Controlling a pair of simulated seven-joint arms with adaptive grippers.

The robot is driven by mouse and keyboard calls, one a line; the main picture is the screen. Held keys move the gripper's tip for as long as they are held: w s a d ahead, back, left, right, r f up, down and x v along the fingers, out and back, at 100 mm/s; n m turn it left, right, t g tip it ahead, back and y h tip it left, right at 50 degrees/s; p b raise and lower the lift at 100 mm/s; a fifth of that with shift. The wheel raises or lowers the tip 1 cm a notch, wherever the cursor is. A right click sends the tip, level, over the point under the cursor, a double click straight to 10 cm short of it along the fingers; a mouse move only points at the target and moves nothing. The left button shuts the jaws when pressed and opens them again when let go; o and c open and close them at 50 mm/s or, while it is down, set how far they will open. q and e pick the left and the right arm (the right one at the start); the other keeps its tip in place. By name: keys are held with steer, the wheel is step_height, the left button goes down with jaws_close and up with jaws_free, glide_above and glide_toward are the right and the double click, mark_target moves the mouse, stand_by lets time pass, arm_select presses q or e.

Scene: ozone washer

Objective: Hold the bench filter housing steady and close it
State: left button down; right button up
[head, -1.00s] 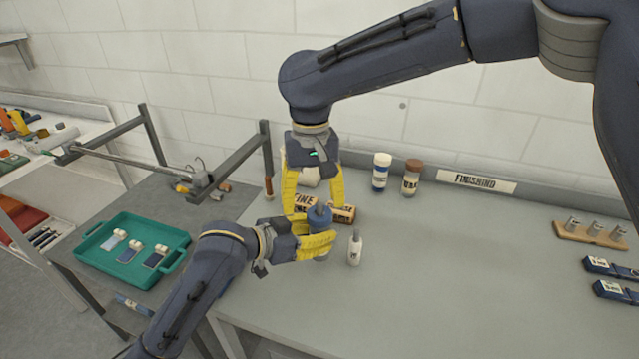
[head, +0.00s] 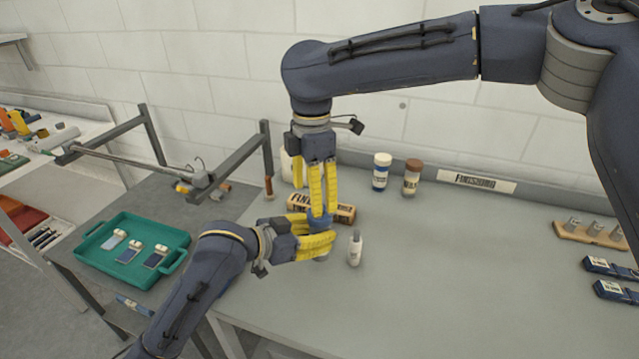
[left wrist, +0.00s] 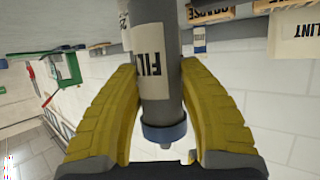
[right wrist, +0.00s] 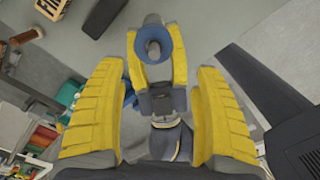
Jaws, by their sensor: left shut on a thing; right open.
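The filter housing is a grey cylinder (left wrist: 160,45) with a pale label reading "FIL" and a blue cap (left wrist: 164,134) with a small grey knob. My left gripper (head: 318,246) is shut on the housing body and holds it on the bench; the yellow fingers lie on both sides of it. The blue cap also shows in the right wrist view (right wrist: 153,36), seen from above. My right gripper (head: 322,208) is open and points down over the cap. In the head view its fingers partly hide the cap. I cannot tell whether they touch it.
A small white bottle (head: 355,250) stands close to the right of the housing. A labelled box (head: 343,213) lies just behind. Two jars (head: 381,172) (head: 411,178) stand by the wall. A teal tray (head: 177,264) is on the left. The bench's middle right is clear.

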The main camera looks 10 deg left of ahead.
steer(key=n, duration=0.6)
steer(key=shift+w+d+r+n, duration=0.15)
steer(key=shift+w+r+n, duration=0.15)
steer(key=shift+w+n, duration=0.1)
steer(key=n, duration=0.3)
steer(key=shift+w+d+r, duration=0.1)
steer(key=shift+r, duration=0.05)
steer(key=n, duration=0.4)
steer(key=shift+w+d+r, duration=0.15)
steer(key=shift+w+r, duration=0.05)
steer(key=shift+w, duration=0.1)
steer(key=shift+f, duration=4)
steer(key=shift+o, duration=0.2)
